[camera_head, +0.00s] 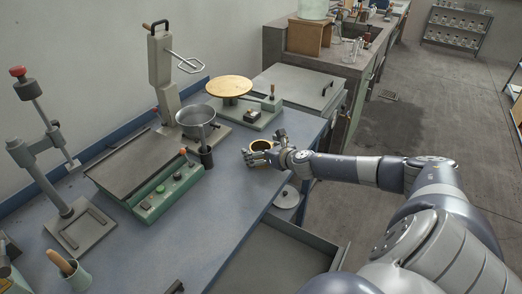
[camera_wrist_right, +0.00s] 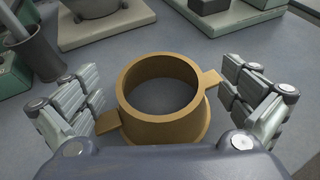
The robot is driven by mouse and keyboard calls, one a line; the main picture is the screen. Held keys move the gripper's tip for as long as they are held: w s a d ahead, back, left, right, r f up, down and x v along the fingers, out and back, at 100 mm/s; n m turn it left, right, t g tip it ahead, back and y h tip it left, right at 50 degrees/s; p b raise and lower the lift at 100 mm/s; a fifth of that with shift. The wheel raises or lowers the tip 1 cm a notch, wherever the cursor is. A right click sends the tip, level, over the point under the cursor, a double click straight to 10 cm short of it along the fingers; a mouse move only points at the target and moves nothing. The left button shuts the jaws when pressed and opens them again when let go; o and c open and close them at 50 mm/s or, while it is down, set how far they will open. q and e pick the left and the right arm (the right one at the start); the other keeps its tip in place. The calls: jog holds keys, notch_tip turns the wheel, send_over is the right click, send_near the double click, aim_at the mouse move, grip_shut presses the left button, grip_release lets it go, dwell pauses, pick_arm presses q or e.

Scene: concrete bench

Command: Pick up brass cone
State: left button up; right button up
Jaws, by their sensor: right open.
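The brass cone (camera_wrist_right: 165,128) is a short, hollow, open-topped ring with a tab on either side and a wider foot. It stands upright on the blue bench top. In the head view the brass cone (camera_head: 261,144) is near the bench's right edge, partly covered by my fingers. My right gripper (camera_wrist_right: 160,95) is open, one finger on each side of the cone; it also shows in the head view (camera_head: 266,150). In the wrist view gaps show between the fingers and the ring wall. My left gripper is not in view.
A grey pot (camera_head: 196,122) and a green-fronted apparatus (camera_head: 150,200) stand left of the cone. A flow table with a brass disc (camera_head: 229,86) stands behind. A small round lid (camera_head: 287,197) and an open drawer (camera_head: 280,262) are nearer.

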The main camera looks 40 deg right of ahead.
jog(key=c, duration=1.2)
jog(key=shift+r, duration=0.15)
